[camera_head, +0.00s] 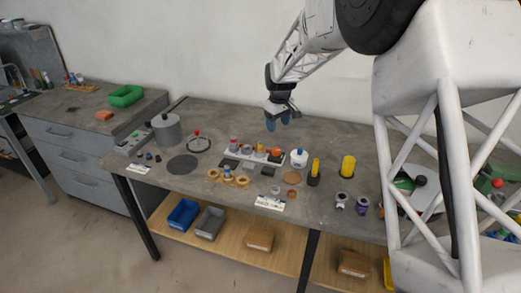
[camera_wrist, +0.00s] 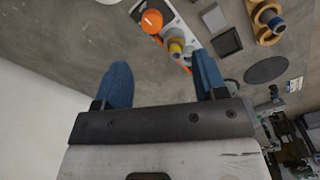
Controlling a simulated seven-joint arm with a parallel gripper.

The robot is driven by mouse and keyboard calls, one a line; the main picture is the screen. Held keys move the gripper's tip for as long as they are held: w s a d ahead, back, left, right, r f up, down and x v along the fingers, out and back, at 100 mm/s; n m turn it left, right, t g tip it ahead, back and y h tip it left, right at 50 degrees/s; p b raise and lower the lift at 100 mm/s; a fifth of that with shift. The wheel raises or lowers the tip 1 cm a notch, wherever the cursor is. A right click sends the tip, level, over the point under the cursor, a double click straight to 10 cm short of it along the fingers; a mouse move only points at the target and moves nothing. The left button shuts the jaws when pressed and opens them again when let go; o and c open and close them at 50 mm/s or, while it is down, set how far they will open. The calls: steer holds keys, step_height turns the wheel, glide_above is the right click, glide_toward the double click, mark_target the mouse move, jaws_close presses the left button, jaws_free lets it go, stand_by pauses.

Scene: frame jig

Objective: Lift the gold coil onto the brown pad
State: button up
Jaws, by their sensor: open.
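My gripper (camera_head: 278,119) hangs above the back of the bench, its blue fingers spread apart and empty. In the wrist view my gripper (camera_wrist: 161,68) has bare bench between the fingertips. A small gold-yellow piece (camera_head: 260,150), which looks like the gold coil, stands in the row on the white rack; it also shows in the wrist view (camera_wrist: 176,46), beyond the fingers. Its exact shape is too small to tell. A flat round brown pad (camera_head: 291,177) lies on the bench in front of the rack, with nothing visible on it. My gripper touches neither.
The white rack (camera_head: 246,157) holds several small pieces, including an orange one (camera_wrist: 152,21). A wooden holder (camera_head: 228,180), a dark disc (camera_head: 182,164), a blue-capped white pot (camera_head: 299,158) and yellow cylinders (camera_head: 348,166) stand nearby. The bench behind the rack is clear.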

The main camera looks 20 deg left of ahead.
steer(key=n, duration=0.2)
glide_above(261, 143)
steer(key=f, duration=0.6)
steer(key=shift+a+f, duration=0.25)
steer(key=shift+a, duration=0.05)
steer(key=shift+f, duration=1.25)
steer(key=shift+d+f, duration=0.15)
steer(key=shift+f, duration=1.2)
steer(key=shift+d+f, duration=0.1)
steer(key=shift+f, duration=1.2)
steer(key=c, duration=1)
